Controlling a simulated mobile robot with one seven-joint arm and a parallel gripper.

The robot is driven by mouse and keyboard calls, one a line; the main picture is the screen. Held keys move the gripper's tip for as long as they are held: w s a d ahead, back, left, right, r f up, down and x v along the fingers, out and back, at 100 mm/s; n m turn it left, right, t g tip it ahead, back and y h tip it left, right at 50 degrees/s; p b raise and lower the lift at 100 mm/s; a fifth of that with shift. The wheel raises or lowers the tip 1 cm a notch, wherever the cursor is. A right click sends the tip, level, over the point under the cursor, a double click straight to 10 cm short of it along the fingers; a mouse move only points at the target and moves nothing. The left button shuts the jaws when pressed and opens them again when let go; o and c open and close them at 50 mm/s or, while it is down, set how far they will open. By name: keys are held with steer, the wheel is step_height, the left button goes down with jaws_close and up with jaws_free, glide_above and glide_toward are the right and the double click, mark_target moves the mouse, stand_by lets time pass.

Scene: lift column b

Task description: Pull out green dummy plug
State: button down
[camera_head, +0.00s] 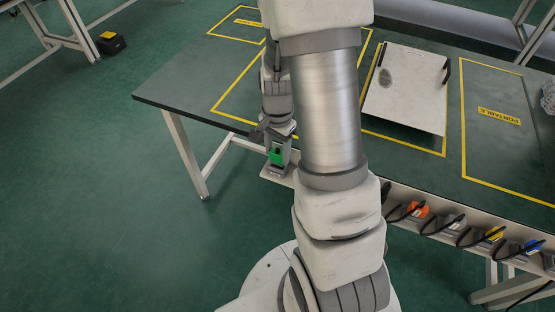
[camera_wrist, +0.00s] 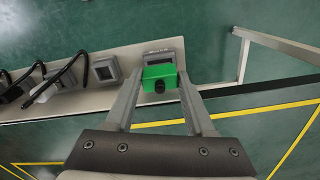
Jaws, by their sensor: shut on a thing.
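The green dummy plug (camera_wrist: 158,74) sits between the two fingers of my gripper (camera_wrist: 160,86) in the wrist view, with a dark round knob on its near face. The fingers are closed against its sides. A grey socket housing (camera_wrist: 163,56) is directly behind the plug; I cannot tell how deep the plug sits in it. In the head view the green plug (camera_head: 276,156) shows small at my gripper (camera_head: 277,147), by the left end of the rail at the table's front edge. My arm hides part of the rail there.
The pale rail (camera_wrist: 119,97) carries an empty-looking grey socket (camera_wrist: 104,70) and others with black cables. In the head view, an orange connector (camera_head: 418,209) and more coloured ones line the rail at right. A white panel (camera_head: 410,95) lies on the green table (camera_head: 180,92).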

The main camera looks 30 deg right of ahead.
mark_target(277, 150)
steer(key=shift+r+p, duration=2.1)
steer(key=shift+r, duration=0.5)
